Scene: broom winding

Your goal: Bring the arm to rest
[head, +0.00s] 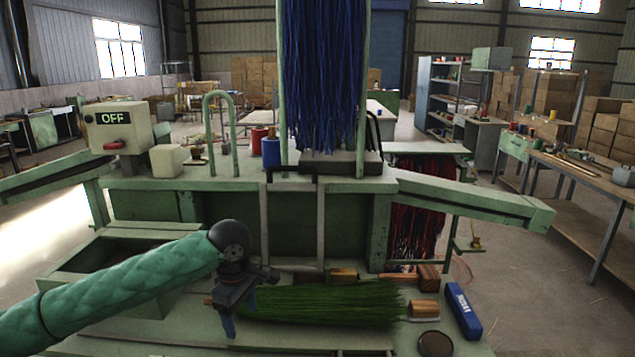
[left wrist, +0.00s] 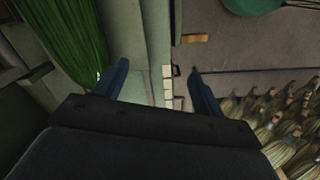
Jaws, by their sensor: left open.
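My left arm comes in from the left in the head view, in a green quilted sleeve. My left gripper (head: 229,326) points down at the left end of a bundle of green bristles (head: 325,306) on the green bench. In the left wrist view its two blue fingers (left wrist: 158,82) stand apart with nothing between them. The green bristles also show there at the upper left (left wrist: 65,40), beside the left finger. I cannot tell from the head view whether the gripper touches the bundle. My right gripper is not in view.
A blue box (head: 464,311), a wooden mallet (head: 428,278) and a dark round tin (head: 435,343) lie right of the bristles. Blue fibres (head: 323,70) hang in the green frame behind. An OFF switch box (head: 117,128) stands at left. Pale bristle bundles (left wrist: 275,125) show at lower right.

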